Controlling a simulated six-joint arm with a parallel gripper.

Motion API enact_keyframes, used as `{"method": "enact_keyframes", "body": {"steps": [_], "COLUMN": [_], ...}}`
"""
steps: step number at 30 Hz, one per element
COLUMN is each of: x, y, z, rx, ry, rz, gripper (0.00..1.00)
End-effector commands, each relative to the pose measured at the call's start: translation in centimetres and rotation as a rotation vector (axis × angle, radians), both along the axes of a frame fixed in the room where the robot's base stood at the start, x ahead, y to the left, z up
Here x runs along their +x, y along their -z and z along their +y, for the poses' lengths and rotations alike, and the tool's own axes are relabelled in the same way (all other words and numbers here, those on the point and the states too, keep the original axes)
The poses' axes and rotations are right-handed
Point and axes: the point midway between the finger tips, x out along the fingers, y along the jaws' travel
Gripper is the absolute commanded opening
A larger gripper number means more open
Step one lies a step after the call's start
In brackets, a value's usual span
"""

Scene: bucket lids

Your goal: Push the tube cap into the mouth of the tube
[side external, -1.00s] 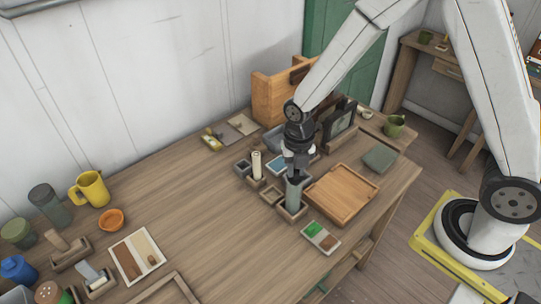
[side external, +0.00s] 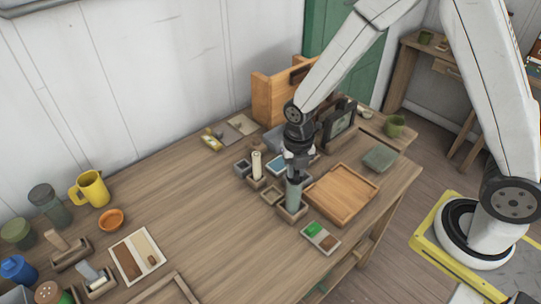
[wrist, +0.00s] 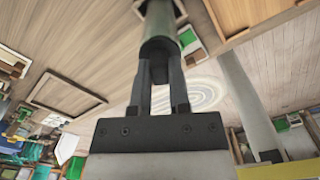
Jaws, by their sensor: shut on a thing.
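The grey-green tube (side external: 293,196) stands upright in a small wooden holder (side external: 291,214) near the middle of the table. My gripper (side external: 295,175) points down directly over the tube, with its fingertips at the tube's mouth. In the wrist view the fingers of my gripper (wrist: 160,62) are closed in around the tube's near end, and the tube (wrist: 160,22) runs away beyond them. My gripper is shut on the tube cap, which is mostly hidden between the fingers. I cannot tell how deep the cap sits in the mouth.
A cream cylinder (side external: 256,164) stands in a holder just left of the tube. A wooden tray (side external: 341,192) lies close on the right, and a small tray with a green patch (side external: 320,237) lies in front.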

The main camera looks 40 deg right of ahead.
Motion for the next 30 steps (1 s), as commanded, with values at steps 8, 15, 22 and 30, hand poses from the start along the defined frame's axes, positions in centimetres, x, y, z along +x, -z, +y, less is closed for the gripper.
{"method": "enact_keyframes", "body": {"steps": [8,15,22,30], "x": [0.01,0.01,0.00,0.00], "y": [0.27,0.27,0.42,0.52], "z": [0.00,0.00,0.00,0.00], "rx": [0.000,0.000,0.000,0.000], "ry": [0.000,0.000,0.000,0.000], "rz": [0.000,0.000,0.000,0.000], "gripper": [0.00,0.00,0.00,0.35]}}
